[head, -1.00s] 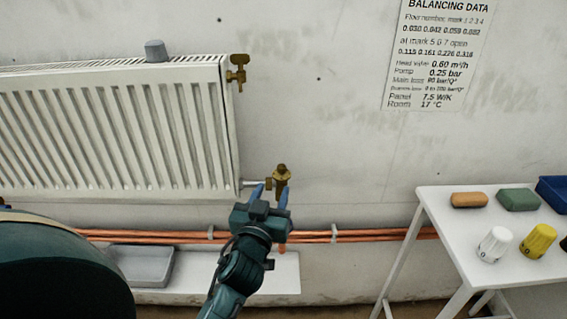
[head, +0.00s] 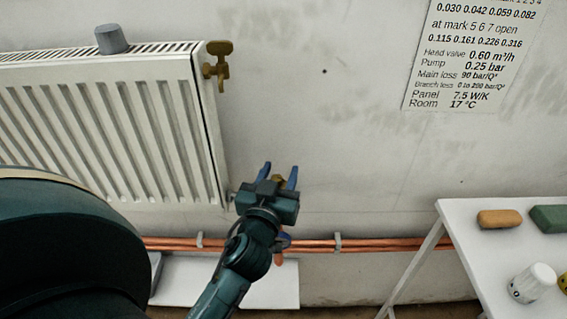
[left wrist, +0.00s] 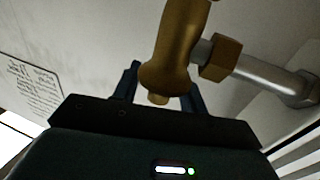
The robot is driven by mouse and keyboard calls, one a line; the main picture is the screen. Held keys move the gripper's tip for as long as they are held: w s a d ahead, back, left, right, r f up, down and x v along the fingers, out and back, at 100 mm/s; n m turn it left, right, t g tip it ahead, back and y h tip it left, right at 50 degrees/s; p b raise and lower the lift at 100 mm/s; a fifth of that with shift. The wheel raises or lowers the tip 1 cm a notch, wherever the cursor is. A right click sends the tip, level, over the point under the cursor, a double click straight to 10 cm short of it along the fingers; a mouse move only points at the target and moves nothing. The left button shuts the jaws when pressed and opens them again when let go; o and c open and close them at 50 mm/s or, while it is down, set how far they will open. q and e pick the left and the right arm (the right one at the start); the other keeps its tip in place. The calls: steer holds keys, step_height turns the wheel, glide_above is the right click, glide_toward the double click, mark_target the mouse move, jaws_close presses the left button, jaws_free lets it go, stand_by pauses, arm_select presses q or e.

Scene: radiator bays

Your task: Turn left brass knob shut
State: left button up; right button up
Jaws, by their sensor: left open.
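A brass valve (head: 278,180) sits by the radiator's lower right corner, mostly hidden behind my left gripper (head: 279,176) in the head view. The gripper is open, with one blue finger on each side of the brass. In the left wrist view the brass valve body (left wrist: 177,45) is close in front of the camera, its lower end between the dark fingers (left wrist: 160,92). A hex nut (left wrist: 220,59) and a silver pipe join it on the right. I cannot tell whether the fingers touch it. Another brass valve (head: 217,66) is at the radiator's top right corner. My right gripper is out of view.
The white radiator (head: 110,140) fills the left, with a grey cylinder (head: 111,39) on top. Copper pipes (head: 370,244) run low along the wall. A white table (head: 462,232) at the right bears sponge-like blocks and a white knob (head: 532,283).

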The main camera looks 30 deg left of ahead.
arm_select(q)
steer(key=shift+w, duration=0.2)
jaws_close()
stand_by(0.5)
